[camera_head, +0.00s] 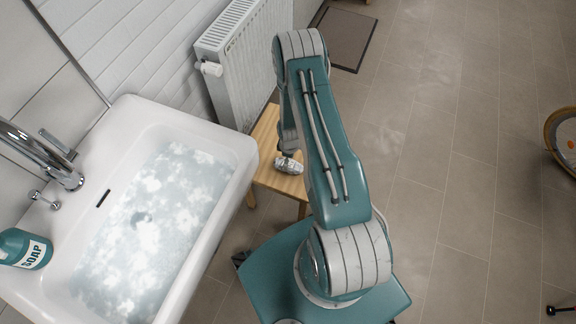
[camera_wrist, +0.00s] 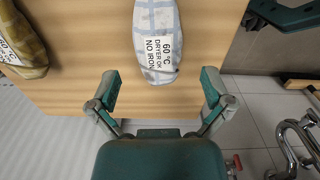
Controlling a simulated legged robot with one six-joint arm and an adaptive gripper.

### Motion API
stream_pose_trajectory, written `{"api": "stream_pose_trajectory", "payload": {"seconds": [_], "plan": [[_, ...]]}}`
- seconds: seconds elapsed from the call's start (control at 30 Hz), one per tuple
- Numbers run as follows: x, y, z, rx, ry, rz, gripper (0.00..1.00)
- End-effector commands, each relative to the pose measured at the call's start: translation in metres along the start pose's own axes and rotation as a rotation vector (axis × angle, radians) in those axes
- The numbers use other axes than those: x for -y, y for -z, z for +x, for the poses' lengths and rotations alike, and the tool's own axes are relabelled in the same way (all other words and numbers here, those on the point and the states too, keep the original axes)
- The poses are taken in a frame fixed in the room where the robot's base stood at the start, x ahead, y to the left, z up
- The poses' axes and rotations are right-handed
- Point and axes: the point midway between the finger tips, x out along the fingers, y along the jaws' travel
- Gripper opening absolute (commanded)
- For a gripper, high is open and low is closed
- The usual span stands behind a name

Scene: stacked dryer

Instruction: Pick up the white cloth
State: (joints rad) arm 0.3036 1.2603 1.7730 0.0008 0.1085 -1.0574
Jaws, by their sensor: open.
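In the wrist view, the white cloth (camera_wrist: 157,38) lies on a light wooden surface (camera_wrist: 105,55). It is a long rolled or folded bundle with faint blue-grey stripes and a label reading "60 °C DRYER OK NO IRON". My gripper (camera_wrist: 160,77) is open, with its two fingers apart on either side of the cloth's near end. Nothing is held between them, and a gap shows on both sides. The cloth's far end is cut off at the top. In the head view, my gripper is mostly hidden behind my arm, over the wooden stool (camera_head: 266,140).
A brown-yellow checked cloth (camera_wrist: 22,42) with a label lies at the left of the wooden surface. A white sink (camera_head: 235,160) of foamy water, a soap bottle (camera_head: 24,249) and a tap (camera_head: 40,150) stand at left. A radiator (camera_head: 235,55) is behind the stool. Tiled floor (camera_head: 450,150) is open at right.

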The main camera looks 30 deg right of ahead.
Motion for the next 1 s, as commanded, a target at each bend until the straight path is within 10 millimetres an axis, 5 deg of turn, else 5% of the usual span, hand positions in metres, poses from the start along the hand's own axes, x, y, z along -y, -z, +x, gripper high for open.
{"api": "stream_pose_trajectory", "payload": {"seconds": [0.5,0.8,0.83,0.97,1.0], "plan": [[-0.002,0.004,0.058,0.0,0.0,0.0,1.0],[-0.002,0.004,0.062,-0.001,-0.001,0.001,1.0],[-0.002,0.004,0.062,-0.001,-0.001,0.001,0.96],[-0.002,0.004,0.062,-0.001,-0.001,0.001,0.38],[-0.002,0.004,0.062,0.0,-0.001,0.001,0.31]]}}
